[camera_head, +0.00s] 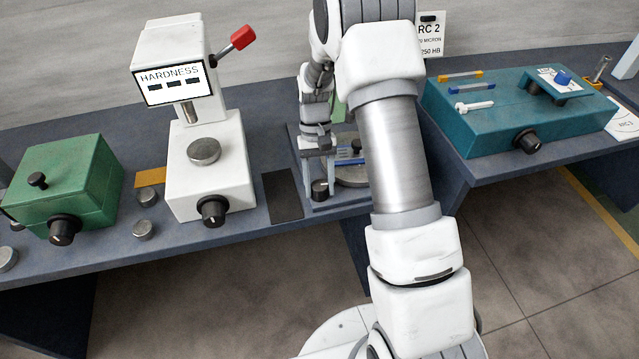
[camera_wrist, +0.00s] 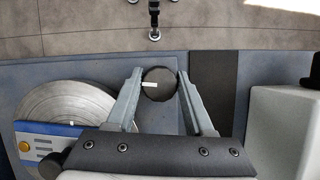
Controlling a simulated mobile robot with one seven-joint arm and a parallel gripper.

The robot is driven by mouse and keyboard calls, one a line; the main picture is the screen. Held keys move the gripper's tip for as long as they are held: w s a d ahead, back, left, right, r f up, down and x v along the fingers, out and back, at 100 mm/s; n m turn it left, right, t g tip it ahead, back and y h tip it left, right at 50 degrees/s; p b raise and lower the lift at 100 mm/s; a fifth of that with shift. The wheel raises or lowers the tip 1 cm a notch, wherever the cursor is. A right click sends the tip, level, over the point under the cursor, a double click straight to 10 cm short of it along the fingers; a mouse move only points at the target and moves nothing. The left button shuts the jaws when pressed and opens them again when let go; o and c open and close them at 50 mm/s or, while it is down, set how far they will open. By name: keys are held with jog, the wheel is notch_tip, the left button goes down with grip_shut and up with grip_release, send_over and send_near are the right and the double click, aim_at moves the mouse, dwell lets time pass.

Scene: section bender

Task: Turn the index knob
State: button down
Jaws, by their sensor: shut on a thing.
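The index knob (camera_wrist: 158,84) is a round black knob with a white mark, seen from above in the wrist view. The mark points to the left of the picture. My gripper (camera_wrist: 160,78) has one finger on each side of the knob and is shut on it. In the head view my gripper (camera_head: 318,165) reaches down from above onto the black knob (camera_head: 320,190), at the front of a grey-blue base plate (camera_head: 346,201). A round metal disc (camera_wrist: 62,108) lies on the same unit, left of my gripper in the wrist view. My arm hides part of the unit in the head view.
A white hardness tester (camera_head: 205,165) and a green box (camera_head: 66,185) with black knobs stand to the left. A dark mat (camera_head: 283,194) lies beside the unit. A teal box (camera_head: 520,115) with a knob stands on the right bench. Small metal discs (camera_head: 143,229) lie at left.

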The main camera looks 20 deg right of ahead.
jog(key=shift+m+y, duration=0.4)
jog(key=shift+m, duration=0.8)
jog(key=shift+c, duration=1.4)
grip_release()
jog(key=v, duration=1.7)
jog(key=shift+s+r+p, duration=0.15)
jog(key=shift+r+p, duration=0.2)
jog(key=shift+p, duration=0.1)
jog(key=shift+d, duration=0.15)
